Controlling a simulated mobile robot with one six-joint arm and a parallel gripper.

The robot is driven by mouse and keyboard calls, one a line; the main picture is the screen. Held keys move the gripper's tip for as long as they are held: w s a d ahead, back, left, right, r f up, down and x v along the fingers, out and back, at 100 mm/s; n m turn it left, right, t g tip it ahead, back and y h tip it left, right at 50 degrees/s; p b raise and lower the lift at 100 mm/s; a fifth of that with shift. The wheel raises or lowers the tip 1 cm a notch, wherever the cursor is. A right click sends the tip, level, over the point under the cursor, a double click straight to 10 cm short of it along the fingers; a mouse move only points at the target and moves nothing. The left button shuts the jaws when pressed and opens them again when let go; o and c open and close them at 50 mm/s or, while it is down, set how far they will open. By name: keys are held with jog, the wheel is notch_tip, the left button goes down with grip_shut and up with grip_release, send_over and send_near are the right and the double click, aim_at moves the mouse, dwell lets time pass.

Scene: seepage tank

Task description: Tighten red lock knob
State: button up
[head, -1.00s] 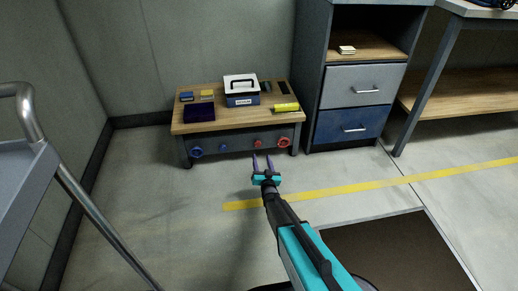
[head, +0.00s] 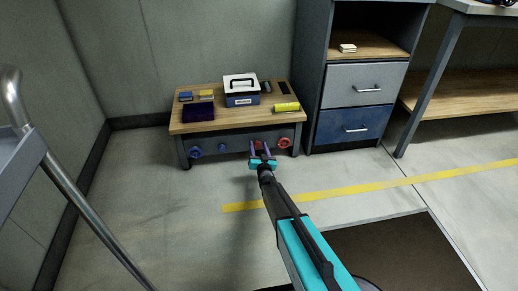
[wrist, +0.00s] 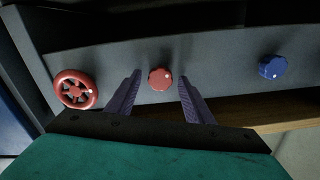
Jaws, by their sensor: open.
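The small red knob (wrist: 160,79) sits on the dark front panel of a low bench, and in the wrist view it lies between the tips of my two fingers. My gripper (wrist: 158,95) is open, with a finger on either side of the knob and a gap to each. In the head view my gripper (head: 259,150) is at the bench front and hides most of the knob. I cannot tell how deep the fingers reach around it. A larger red handwheel (wrist: 76,89) is left of the knob in the wrist view and also shows in the head view (head: 284,142).
A small blue knob (wrist: 272,67) and a blue handwheel (head: 196,152) are on the same panel (head: 240,147). The wooden benchtop (head: 236,118) holds a toolbox (head: 241,90) and small items. A drawer cabinet (head: 352,100) stands right. A dark floor opening (head: 400,250) lies front right.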

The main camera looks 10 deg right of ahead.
jog(key=c, duration=1)
jog(key=shift+c, duration=0.2)
jog(key=shift+m, duration=0.4)
jog(key=m+p, duration=0.1)
jog(key=m, duration=0.3)
jog(key=shift+d, duration=0.1)
jog(key=m+p, duration=0.1)
jog(key=m, duration=0.4)
jog(key=shift+f, duration=0.1)
jog(key=m+p, duration=0.1)
jog(key=m, duration=0.6)
jog(key=shift+f, duration=0.1)
jog(key=m, duration=0.7)
jog(key=shift+f+p, duration=0.1)
jog(key=shift+p, duration=0.3)
